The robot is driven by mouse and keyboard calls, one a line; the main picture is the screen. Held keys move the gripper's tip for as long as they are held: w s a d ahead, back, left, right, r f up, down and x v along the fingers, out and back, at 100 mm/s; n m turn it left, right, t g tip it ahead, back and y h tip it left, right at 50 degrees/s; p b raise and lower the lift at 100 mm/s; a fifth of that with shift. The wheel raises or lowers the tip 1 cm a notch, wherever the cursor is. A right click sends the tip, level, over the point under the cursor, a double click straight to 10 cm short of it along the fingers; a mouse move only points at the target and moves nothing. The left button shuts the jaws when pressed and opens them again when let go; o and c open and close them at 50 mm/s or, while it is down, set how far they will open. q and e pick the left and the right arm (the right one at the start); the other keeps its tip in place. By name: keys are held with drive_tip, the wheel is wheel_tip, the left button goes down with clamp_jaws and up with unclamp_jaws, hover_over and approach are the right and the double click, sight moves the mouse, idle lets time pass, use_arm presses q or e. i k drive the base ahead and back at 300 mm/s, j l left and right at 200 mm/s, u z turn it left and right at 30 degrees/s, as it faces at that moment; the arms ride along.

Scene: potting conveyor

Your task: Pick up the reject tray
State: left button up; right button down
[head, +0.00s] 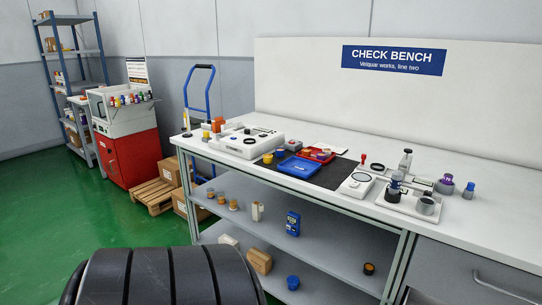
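A red tray (328,157) lies on the dark mat of the check bench, partly behind a blue tray (299,169). Small orange and dark pieces seem to lie in or beside the red tray. No label is readable on either tray, so I cannot tell by marking which is the reject tray. Neither of my grippers is in view.
The white bench top (480,222) also bears a white machine (252,143), a white scale-like device (357,184) and a fixture plate (408,203). Green floor (90,225) is open at left. A black ribbed rounded form fills the bottom left; I cannot tell what it is.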

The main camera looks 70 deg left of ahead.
sight(314, 150)
drive_tip(key=u, duration=1.9)
drive_tip(key=j+z, duration=0.1)
drive_tip(key=z, duration=0.6)
drive_tip(key=i+j+z, duration=0.2)
drive_tip(key=j+z, duration=0.2)
drive_tip(key=j, duration=0.3)
drive_tip(key=i+j+z, duration=0.15)
drive_tip(key=j+z, duration=0.25)
drive_tip(key=j, duration=0.3)
drive_tip(key=j+z, duration=0.4)
drive_tip(key=j, duration=0.35)
